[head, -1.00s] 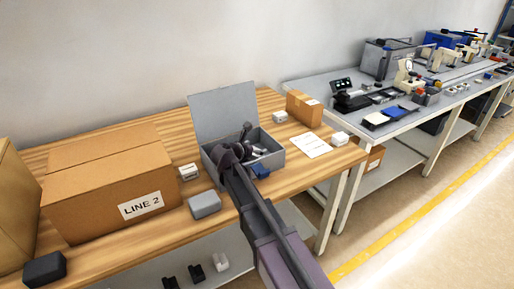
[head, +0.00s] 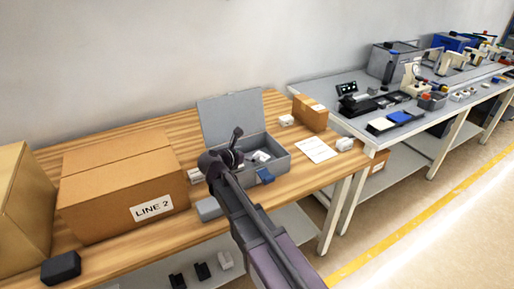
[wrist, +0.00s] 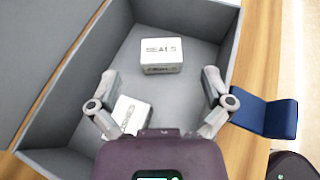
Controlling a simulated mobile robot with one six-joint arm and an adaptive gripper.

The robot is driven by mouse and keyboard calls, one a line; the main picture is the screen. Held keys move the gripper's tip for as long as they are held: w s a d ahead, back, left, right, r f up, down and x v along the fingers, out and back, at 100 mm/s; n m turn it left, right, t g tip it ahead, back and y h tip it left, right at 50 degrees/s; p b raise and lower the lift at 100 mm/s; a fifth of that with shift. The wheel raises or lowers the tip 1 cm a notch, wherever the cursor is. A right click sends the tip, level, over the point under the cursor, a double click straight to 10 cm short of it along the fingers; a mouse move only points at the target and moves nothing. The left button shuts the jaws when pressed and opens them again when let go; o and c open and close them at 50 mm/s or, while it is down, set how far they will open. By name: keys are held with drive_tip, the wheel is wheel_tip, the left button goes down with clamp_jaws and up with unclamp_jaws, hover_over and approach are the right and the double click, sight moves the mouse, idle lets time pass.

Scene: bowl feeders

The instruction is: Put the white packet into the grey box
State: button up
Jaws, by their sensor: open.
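The grey box (head: 281,164) stands open on the wooden table, its lid (head: 228,115) raised at the back. In the wrist view the box (wrist: 84,80) holds two white packets. One packet (wrist: 162,52), marked SEALS, lies flat on the floor near the far wall. The other packet (wrist: 133,112) lies nearer, tilted in the picture and partly hidden by my left finger. Which one is the task's packet I cannot tell. My gripper (wrist: 160,84) is open and empty above the box, its fingers apart. In the head view my gripper (head: 236,148) shows at the box's left side.
A blue object (wrist: 265,115) sits against the box's outer side. A large LINE 2 carton (head: 125,185) and a grey block (head: 208,208) stand to the left. White packets (head: 286,120) (head: 345,144), a small carton (head: 310,113) and a paper sheet (head: 317,150) lie to the right.

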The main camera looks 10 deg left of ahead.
drive_tip(key=shift+p+v, duration=0.4)
drive_tip(key=shift+v, duration=1.3)
drive_tip(key=shift+s, duration=0.1)
